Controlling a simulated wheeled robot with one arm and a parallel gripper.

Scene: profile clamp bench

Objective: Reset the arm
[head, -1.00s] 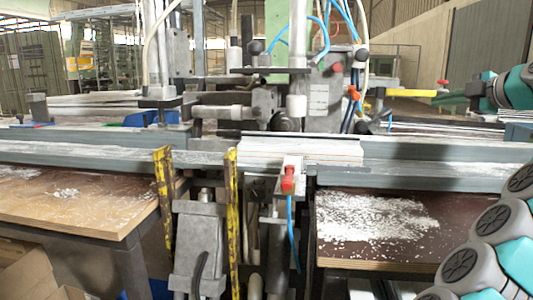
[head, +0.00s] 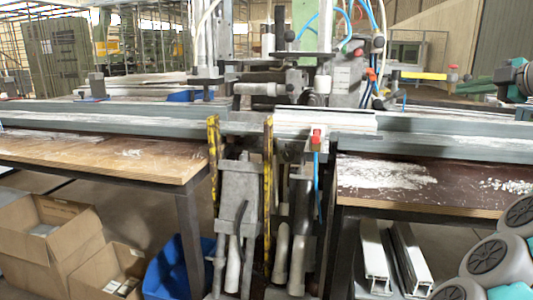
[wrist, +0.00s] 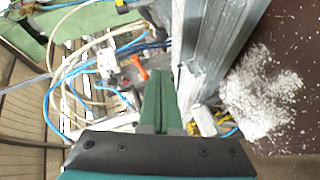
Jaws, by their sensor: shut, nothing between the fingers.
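My gripper (wrist: 158,85) shows in the wrist view as two green fingers side by side, shut and empty. Past the fingertips are blue and pale hoses (wrist: 75,85) and an orange-red part (wrist: 139,67). A grey metal rail (wrist: 215,45) runs just to the right of the fingers; I cannot tell the gap. In the head view my arm's grey and teal links fill the lower right corner, and the gripper is not clearly visible there. The clamp machine (head: 290,85) stands mid-picture on the long rail (head: 110,122).
Brown worktops lie left (head: 100,155) and right (head: 420,185) of the clamp, with white shavings (head: 385,174) on the right one. Yellow-black bars (head: 267,190) stand in front. Cardboard boxes (head: 45,235) and a blue bin (head: 180,268) are on the floor at lower left.

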